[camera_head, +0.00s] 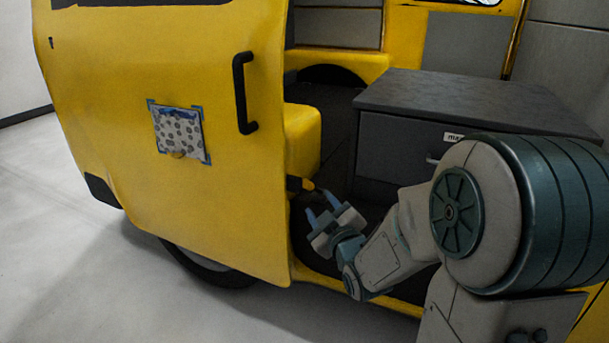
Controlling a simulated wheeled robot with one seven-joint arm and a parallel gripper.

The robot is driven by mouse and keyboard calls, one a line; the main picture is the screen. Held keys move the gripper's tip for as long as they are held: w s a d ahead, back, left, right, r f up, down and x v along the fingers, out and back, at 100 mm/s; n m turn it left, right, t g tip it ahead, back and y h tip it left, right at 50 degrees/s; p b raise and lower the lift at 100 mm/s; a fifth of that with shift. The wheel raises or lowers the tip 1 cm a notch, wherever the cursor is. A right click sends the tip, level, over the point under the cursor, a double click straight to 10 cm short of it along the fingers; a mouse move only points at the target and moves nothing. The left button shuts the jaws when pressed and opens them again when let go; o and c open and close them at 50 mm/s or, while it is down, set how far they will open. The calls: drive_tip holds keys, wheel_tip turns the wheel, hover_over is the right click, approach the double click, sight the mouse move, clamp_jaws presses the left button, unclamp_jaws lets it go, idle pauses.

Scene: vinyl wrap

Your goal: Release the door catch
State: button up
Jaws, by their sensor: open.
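The yellow vehicle door (130,140) stands open at the left, with a black vertical handle (243,92) near its right edge. A small dark piece with a yellow-orange tip (301,185) juts out beside the door's right edge, low in the door opening; it may be the door catch. My gripper (320,209) is in the opening, just below and right of this piece. Its two bluish fingers are apart with nothing seen between them. The fingertips look close to the piece, but I cannot tell whether they touch it.
A patterned sheet (180,132) is fixed to the door with blue tape. A grey cabinet (400,150) with a labelled drawer stands inside the vehicle, right of my gripper. A yellow box-like part (303,137) is above the gripper. The floor (70,240) at left is clear.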

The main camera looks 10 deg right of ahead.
sight(307, 186)
drive_tip(key=w+p, duration=0.1)
drive_tip(key=w, duration=0.2)
drive_tip(key=w+a+p, duration=0.1)
drive_tip(key=w+p, duration=0.1)
drive_tip(key=w, duration=0.1)
drive_tip(key=w+p, duration=0.2)
drive_tip(key=w, duration=0.1)
drive_tip(key=shift+w+a+f, duration=0.15)
drive_tip(key=shift+w, duration=0.2)
drive_tip(key=shift+w+a, duration=0.15)
drive_tip(key=shift+w, duration=0.65)
clamp_jaws()
